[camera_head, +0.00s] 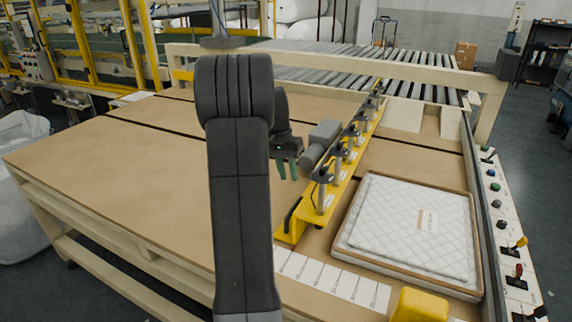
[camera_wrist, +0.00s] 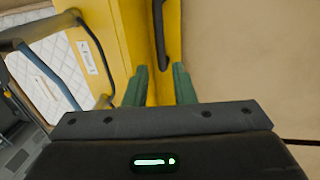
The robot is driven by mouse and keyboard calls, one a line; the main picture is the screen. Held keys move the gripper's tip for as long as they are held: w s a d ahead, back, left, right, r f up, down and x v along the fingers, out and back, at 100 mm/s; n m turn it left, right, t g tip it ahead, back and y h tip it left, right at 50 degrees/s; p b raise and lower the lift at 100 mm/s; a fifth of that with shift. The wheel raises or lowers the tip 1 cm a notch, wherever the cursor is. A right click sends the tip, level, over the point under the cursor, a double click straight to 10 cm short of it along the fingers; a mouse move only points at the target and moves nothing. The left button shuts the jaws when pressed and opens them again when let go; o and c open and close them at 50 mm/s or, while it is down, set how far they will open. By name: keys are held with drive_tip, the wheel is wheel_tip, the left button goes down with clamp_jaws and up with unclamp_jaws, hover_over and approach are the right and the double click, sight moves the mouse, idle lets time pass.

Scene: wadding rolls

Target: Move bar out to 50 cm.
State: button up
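The long yellow bar (camera_head: 318,203) lies on the tan table, running from the front centre toward the back right. It carries a row of dark clamps on posts and a grey motor-like cylinder. A black handle (camera_head: 292,218) sits on the left side of its near end; it also shows in the wrist view (camera_wrist: 173,35). My gripper (camera_head: 288,171) hangs above and left of the bar. In the wrist view its two green fingers (camera_wrist: 160,88) are apart with nothing gripped.
A quilted white pad in a tray (camera_head: 338,249) lies right of the bar. A row of white labelled cards (camera_head: 332,280) lies in front; their text is unreadable. A control panel (camera_head: 502,222) lines the right edge. The tabletop (camera_head: 120,165) at left is clear.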

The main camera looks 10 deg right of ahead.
sight(295, 206)
drive_tip(key=shift+w+a+r, duration=0.1)
drive_tip(key=shift+a+r, duration=0.05)
drive_tip(key=shift+r, duration=0.7)
drive_tip(key=shift+w+a+r, duration=0.1)
drive_tip(key=shift+r, duration=0.7)
drive_tip(key=shift+f, duration=0.1)
drive_tip(key=f, duration=0.4)
drive_tip(key=s+d+f, duration=0.1)
drive_tip(key=f, duration=0.4)
drive_tip(key=d+f+p, duration=0.1)
drive_tip(key=f, duration=0.3)
drive_tip(key=shift+s+d+f, duration=0.1)
drive_tip(key=shift+s+f, duration=0.2)
drive_tip(key=shift+s, duration=0.05)
drive_tip(key=shift+s+d, duration=0.2)
drive_tip(key=shift+d, duration=0.1)
drive_tip(key=shift+a+r, duration=0.15)
